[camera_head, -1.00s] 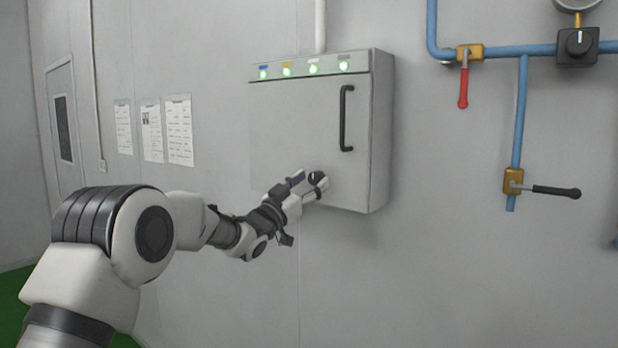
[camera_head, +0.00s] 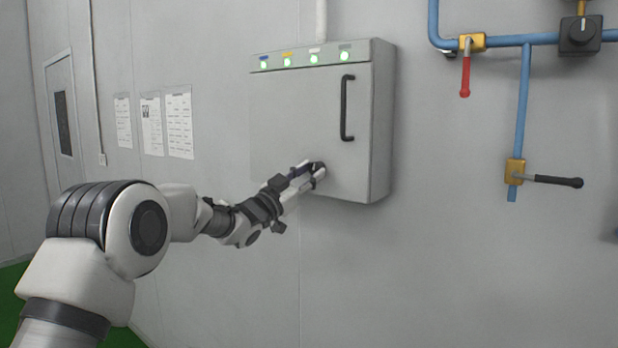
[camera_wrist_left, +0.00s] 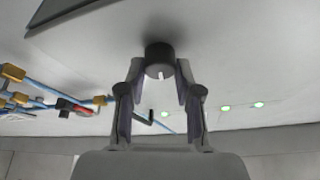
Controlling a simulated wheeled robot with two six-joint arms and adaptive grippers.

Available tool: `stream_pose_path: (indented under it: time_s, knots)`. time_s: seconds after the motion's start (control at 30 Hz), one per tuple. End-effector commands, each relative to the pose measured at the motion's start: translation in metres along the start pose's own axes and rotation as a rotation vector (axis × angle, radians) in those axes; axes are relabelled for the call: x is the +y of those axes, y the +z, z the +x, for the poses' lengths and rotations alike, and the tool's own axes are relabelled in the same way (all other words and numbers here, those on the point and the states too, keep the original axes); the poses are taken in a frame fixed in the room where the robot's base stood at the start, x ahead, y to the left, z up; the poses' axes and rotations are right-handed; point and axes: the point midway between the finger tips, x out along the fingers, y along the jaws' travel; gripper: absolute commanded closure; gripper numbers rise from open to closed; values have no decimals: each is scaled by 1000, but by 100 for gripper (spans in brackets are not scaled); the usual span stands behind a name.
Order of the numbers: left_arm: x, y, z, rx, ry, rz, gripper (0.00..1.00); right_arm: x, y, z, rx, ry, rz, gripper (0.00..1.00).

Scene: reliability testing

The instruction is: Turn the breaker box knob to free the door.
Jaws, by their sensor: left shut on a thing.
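The grey breaker box (camera_head: 290,115) hangs on the wall, its door shut flush. A black vertical handle (camera_head: 347,108) is on the door's right side. The small dark round knob (camera_head: 319,166) sits low on the door. In the left wrist view the black knob (camera_wrist_left: 160,58) shows a short white mark on its face. My left gripper (camera_head: 313,174) is shut on the knob, with one finger on either side of it; both fingertips also show in the left wrist view (camera_wrist_left: 160,73). The fingers partly hide the knob in the head view. My right gripper is not in view.
Several green lights (camera_head: 313,58) line the box's top strip. Blue pipes (camera_head: 522,105) with a red lever (camera_head: 465,75) and a black lever (camera_head: 555,181) are on the wall to the right. Paper sheets (camera_head: 151,124) hang at left. The wall below the box is clear.

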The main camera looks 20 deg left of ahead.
Motion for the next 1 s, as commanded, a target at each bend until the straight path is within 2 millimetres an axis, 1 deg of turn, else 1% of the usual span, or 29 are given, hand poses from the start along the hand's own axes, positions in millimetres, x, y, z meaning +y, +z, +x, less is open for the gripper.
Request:
stream_pose_path:
  time_s: [0.1, 0.3, 0.7, 1.0]
  knots:
    - [-1, 2, -1, 3, 34, 87, 100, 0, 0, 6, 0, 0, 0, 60]
    - [-3, 0, 0, 6, 105, 260, 100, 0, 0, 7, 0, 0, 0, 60]
    - [-6, -2, 1, 13, 243, 595, 100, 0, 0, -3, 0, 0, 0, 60]
    - [-6, -3, 1, 18, 311, 761, 100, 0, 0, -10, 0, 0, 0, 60]
